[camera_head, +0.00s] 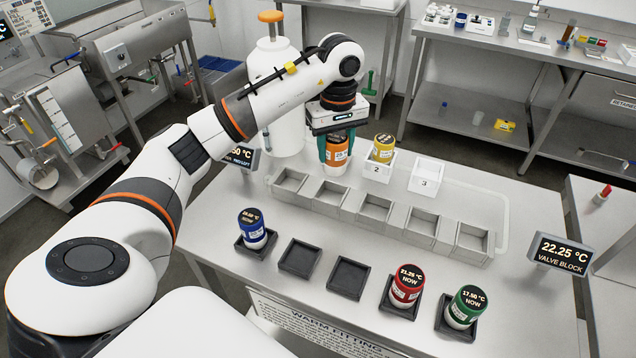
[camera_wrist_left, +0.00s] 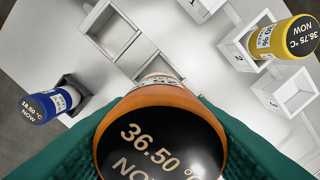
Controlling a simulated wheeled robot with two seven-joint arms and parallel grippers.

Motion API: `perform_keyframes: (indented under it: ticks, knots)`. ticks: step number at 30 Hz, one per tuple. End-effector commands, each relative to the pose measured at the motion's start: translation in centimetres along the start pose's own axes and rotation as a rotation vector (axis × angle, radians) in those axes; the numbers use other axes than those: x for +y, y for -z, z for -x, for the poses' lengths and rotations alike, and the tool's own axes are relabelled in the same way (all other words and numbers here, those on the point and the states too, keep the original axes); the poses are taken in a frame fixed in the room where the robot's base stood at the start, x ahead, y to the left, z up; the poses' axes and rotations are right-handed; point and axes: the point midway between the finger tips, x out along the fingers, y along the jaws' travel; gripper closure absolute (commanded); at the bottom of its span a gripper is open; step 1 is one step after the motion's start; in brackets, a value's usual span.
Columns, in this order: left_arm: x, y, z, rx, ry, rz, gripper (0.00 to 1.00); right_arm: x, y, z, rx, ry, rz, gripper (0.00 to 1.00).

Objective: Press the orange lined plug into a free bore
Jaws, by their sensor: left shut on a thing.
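The orange lined plug (camera_head: 337,152) is held in the green fingers of my left gripper (camera_head: 338,140), behind the row of bores. In the left wrist view the plug (camera_wrist_left: 160,115) has a black top reading 36.50 °C, with a green finger either side. Its bottom is hard to make out, so I cannot tell whether it touches anything. The metal valve block (camera_head: 398,215) has a row of several square bores, all looking empty in the head view. Some of the block (camera_wrist_left: 125,40) shows in the left wrist view. My right gripper is not in view.
A yellow plug (camera_head: 384,147) stands in white holder 2 (camera_head: 377,170); white holder 3 (camera_head: 427,174) is empty. In front, black trays hold a blue plug (camera_head: 252,225), a red plug (camera_head: 406,286) and a green plug (camera_head: 464,306). Two black trays (camera_head: 300,257) between them are empty.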

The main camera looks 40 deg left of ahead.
Motion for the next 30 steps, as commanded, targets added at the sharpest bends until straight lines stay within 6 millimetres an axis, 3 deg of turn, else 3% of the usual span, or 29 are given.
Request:
perform_keyframes:
  ticks: [9, 12, 22, 30]
  knots:
    - [-0.1, 0.4, -5.2, 0.004, -0.001, -0.005, 0.82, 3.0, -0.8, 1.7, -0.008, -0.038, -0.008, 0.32]
    - [-0.1, 0.4, -6.0, 0.003, 0.001, -0.005, 0.82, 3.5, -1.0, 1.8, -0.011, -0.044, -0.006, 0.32]
    - [-0.1, 0.3, -9.7, 0.003, 0.001, -0.005, 0.82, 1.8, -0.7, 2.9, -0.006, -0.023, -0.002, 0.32]
    - [-0.1, 0.3, -10.1, 0.000, 0.002, -0.006, 0.82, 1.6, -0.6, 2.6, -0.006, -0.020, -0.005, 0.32]
